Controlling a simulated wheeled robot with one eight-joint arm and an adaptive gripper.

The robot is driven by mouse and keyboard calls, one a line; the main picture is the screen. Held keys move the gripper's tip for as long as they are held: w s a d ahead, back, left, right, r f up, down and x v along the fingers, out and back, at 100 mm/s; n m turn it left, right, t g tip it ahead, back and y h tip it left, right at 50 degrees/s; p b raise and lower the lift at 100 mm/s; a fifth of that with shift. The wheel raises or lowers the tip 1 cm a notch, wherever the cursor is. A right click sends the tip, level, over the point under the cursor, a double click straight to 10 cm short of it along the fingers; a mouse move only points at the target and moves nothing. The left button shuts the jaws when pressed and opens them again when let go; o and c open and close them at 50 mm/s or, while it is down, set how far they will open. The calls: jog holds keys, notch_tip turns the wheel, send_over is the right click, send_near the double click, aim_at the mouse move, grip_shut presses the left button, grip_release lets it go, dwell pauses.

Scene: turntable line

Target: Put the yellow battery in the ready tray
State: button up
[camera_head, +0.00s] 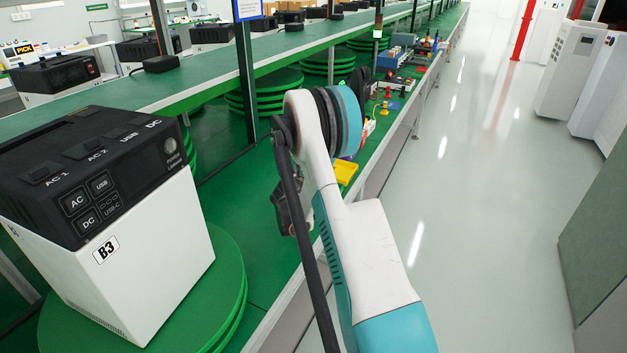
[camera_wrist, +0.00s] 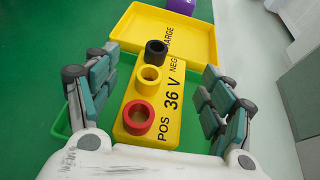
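The yellow battery (camera_wrist: 170,105) is in the middle of the wrist view, with red, yellow and black round terminals on top and the print "POS 36 V NEG". My gripper (camera_wrist: 155,100) is open, with one finger on each side of the battery and gaps visible between. A yellow tray (camera_wrist: 190,20) lies just beyond the battery, with "CHARGE" partly readable near the black terminal. A lighter green rim (camera_wrist: 62,122) shows left of the battery, mostly hidden; I cannot tell whether it is the ready tray. In the head view my arm hides the battery; a yellow piece (camera_head: 346,171) shows beside it.
A white power unit marked B3 (camera_head: 135,255) stands on a green turntable (camera_head: 228,290) at the left. Several coloured parts (camera_head: 400,80) lie farther along the green bench. A purple object (camera_wrist: 209,5) is beyond the yellow tray. The grey floor (camera_head: 480,200) at right is clear.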

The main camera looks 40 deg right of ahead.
jog(key=shift+a+r, duration=0.1)
jog(key=shift+r, duration=0.1)
jog(key=s+a+r+m+y+p, duration=0.25)
jog(key=s+a+r+m, duration=0.35)
jog(key=a+r, duration=0.55)
jog(key=s+a+r+m+y+p, duration=0.1)
jog(key=s+a+r+m+y, duration=0.2)
jog(key=s+a+r+m, duration=0.75)
jog(key=s+a+r+m+t+y, duration=0.1)
jog(key=s+a+m+y, duration=0.5)
jog(key=s+a, duration=1.2)
jog(key=a+m, duration=0.1)
jog(key=a, duration=0.2)
jog(key=shift+s+a+r, duration=0.15)
jog(key=shift+a+r, duration=0.15)
jog(key=shift+r, duration=0.05)
